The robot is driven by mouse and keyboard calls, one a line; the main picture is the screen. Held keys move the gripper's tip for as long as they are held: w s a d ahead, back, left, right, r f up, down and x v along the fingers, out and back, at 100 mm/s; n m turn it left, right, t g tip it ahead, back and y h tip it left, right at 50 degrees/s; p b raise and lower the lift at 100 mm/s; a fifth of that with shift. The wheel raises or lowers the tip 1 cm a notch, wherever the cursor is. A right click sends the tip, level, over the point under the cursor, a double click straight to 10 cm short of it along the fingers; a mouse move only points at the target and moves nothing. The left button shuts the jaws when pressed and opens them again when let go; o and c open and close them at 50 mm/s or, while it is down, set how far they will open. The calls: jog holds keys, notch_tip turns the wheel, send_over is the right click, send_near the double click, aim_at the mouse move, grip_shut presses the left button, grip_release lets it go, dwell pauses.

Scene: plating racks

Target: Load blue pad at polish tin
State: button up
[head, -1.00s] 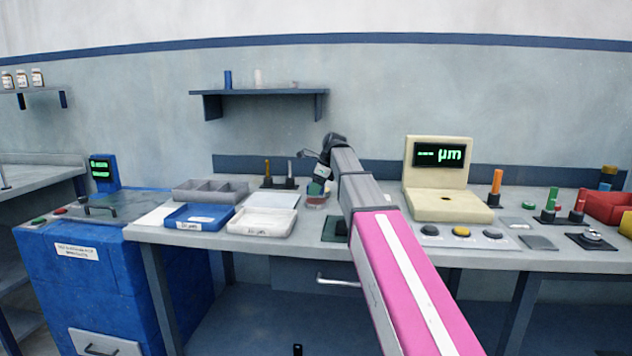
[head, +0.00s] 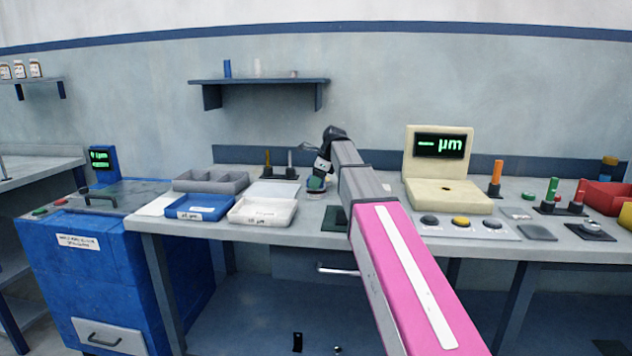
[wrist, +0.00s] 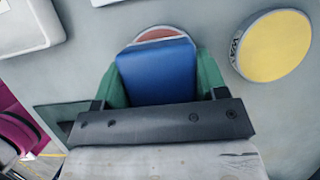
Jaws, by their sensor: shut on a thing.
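A blue pad (wrist: 157,72) is held between the green fingertips of my gripper (wrist: 158,80), which is shut on it. In the wrist view the polish tin (wrist: 158,33), a round tin with a reddish top, shows just beyond the pad's far edge. The pad covers most of the tin, and I cannot tell whether they touch. In the head view my gripper (head: 318,181) is low over the bench, at the tin, and the pad is barely distinguishable there.
A round yellow-topped tin (wrist: 275,46) stands right of the gripper in the wrist view. White (head: 262,222) and blue (head: 198,214) trays lie to the left, with a grey divided box (head: 210,181) behind. A cream gauge (head: 440,195) stands to the right.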

jog(key=shift+f, duration=0.55)
dwell(1.4)
jog(key=shift+r, duration=3.55)
